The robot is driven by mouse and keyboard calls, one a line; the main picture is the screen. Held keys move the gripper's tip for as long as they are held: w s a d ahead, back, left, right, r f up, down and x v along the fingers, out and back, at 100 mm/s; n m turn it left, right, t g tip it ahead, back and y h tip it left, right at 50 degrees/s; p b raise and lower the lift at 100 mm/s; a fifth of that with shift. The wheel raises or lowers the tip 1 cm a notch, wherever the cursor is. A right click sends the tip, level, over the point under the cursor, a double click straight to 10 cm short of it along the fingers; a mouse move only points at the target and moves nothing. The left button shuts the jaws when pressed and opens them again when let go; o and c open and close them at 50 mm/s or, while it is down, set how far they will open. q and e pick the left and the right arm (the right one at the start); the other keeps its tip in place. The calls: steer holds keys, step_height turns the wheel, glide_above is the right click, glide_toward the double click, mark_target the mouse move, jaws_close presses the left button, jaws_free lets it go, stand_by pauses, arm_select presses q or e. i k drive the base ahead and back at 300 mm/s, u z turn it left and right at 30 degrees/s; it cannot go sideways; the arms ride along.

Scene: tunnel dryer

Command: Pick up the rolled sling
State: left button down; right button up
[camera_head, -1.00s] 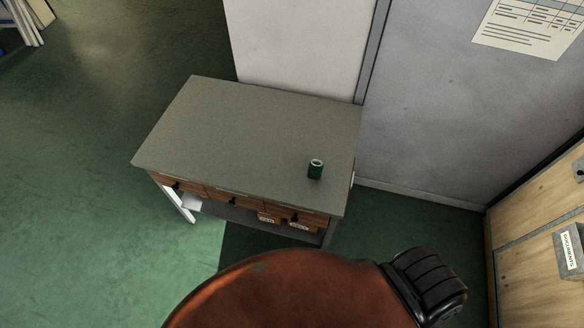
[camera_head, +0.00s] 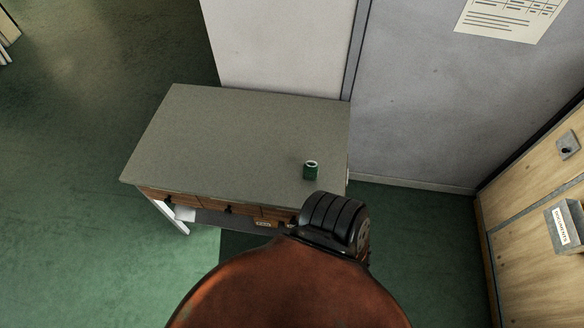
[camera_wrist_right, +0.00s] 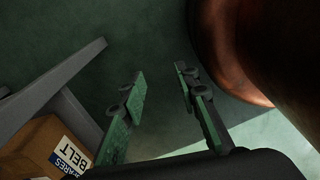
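The rolled sling (camera_head: 311,170) is a small green roll with a pale rim at its top. It stands upright on the grey table top (camera_head: 230,130), near the right front part, in the head view. My right gripper (camera_wrist_right: 160,88) shows in the right wrist view with its two green-padded fingers apart and nothing between them. Green floor shows beyond the fingers. The sling is not in the right wrist view. My left gripper is in neither view.
The table has wooden drawers (camera_head: 228,209) along its front. A cardboard box labelled BELT (camera_wrist_right: 45,145) sits beside a grey table leg in the wrist view. A wooden cabinet (camera_head: 530,240) with a DOCUMENTS holder (camera_head: 565,226) stands at the right. The rest of the table top is clear.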

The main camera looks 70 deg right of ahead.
mark_target(310, 170)
steer(key=z, duration=0.05)
steer(key=i, duration=0.75)
steer(key=z, duration=2.3)
